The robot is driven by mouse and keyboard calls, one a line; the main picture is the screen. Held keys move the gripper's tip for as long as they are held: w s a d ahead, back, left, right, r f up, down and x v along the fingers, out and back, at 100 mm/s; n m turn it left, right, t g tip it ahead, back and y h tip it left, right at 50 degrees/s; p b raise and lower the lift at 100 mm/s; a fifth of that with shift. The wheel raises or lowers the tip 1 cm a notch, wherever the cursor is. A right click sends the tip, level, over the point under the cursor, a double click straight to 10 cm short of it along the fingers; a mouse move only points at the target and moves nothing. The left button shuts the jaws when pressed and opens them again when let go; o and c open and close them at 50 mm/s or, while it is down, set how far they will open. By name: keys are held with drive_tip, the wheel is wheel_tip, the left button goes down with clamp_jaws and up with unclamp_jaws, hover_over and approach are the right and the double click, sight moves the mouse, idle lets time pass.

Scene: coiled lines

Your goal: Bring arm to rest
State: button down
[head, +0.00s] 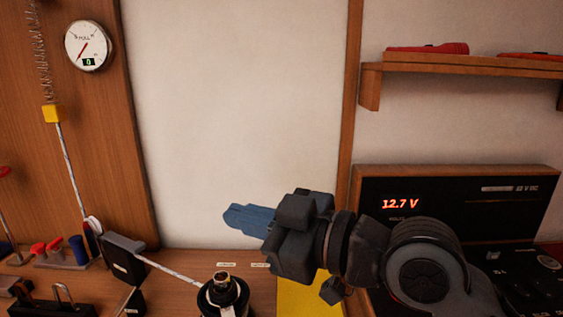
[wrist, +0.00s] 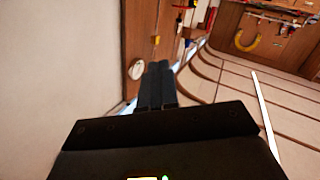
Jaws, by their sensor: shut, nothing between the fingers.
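My gripper (head: 236,219) is in front of the pale wall in the head view, pointing left. My arm reaches it from the lower right. Its blue fingers lie together and hold nothing. In the wrist view my gripper (wrist: 158,70) also shows its dark fingers side by side, with nothing between them. The gripper is above the wooden bench and touches nothing that I can see.
A round gauge (head: 88,46) hangs on the wood panel at left. A rope runs from a yellow block (head: 51,114) down to a black winch (head: 224,296). A panel reading 12.7 V (head: 400,204) and a shelf (head: 465,65) are at right. The pale wall is clear.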

drive_tip(key=s+d+f+m+t+h, duration=1)
drive_tip(key=s+d+f+m+h, duration=0.45)
drive_tip(key=m, duration=0.55)
drive_tip(key=s+d+f+n+g, duration=0.1)
drive_tip(key=s+d, duration=0.4)
drive_tip(key=s, duration=0.6)
drive_tip(key=s+d+f+n+g, duration=0.2)
drive_tip(key=s+d, duration=0.4)
drive_tip(key=s, duration=0.6)
wheel_tip(320, 180, down, 2)
drive_tip(key=shift+d+f+n+h, duration=0.25)
drive_tip(key=shift+d+n+h, duration=0.1)
drive_tip(key=shift+n, duration=0.15)
drive_tip(key=shift+a, duration=0.1)
